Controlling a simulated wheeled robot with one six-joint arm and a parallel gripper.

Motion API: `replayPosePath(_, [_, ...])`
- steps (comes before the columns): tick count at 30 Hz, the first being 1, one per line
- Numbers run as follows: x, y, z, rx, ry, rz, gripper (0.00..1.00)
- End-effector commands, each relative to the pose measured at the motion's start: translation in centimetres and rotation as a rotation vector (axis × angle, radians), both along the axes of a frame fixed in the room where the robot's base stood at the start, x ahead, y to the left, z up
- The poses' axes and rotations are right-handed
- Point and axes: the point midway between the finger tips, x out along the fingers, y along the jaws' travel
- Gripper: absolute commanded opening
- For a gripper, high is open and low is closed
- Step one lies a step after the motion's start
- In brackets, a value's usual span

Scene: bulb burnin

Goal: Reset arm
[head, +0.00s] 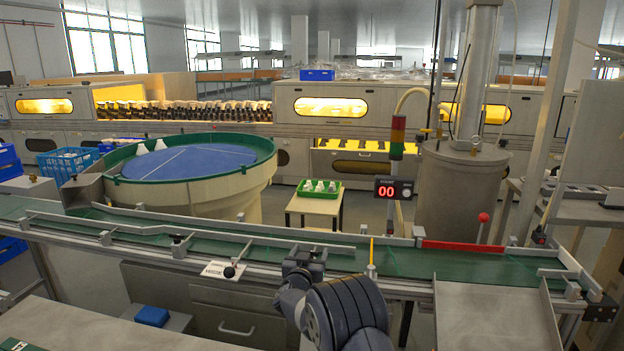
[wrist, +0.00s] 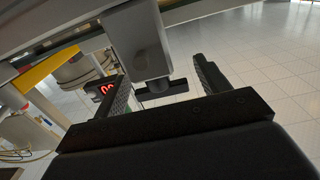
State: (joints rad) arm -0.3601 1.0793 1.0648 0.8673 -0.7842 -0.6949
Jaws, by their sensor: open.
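My arm rises at the bottom centre of the head view, with dark grey ribbed links. My gripper (head: 304,262) is at the near edge of the green conveyor belt (head: 230,245), partly hidden by my own arm. In the wrist view my gripper (wrist: 158,74) has its two black fingers spread wide apart. A grey block (wrist: 137,40) with a dark foot shows beyond and between the fingers. I cannot tell how far it is from them. No bulb shows between the fingers.
A yellow post (head: 371,258) stands at the belt just right of my gripper. A red counter display (head: 393,188) reads 00. A round feeder with a blue top (head: 190,163) stands behind the belt. A green tray (head: 319,192) holds white items. A metal chute (head: 495,315) lies at right.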

Motion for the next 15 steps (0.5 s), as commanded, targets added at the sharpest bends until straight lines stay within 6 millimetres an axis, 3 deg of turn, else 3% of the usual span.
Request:
replayPosePath(3, [1.60, -0.41, -0.02, 0.001, -0.002, -0.001, 0.71])
replayPosePath(15, [1.34, -0.17, -0.44, -0.001, -0.001, 0.128, 0.71])
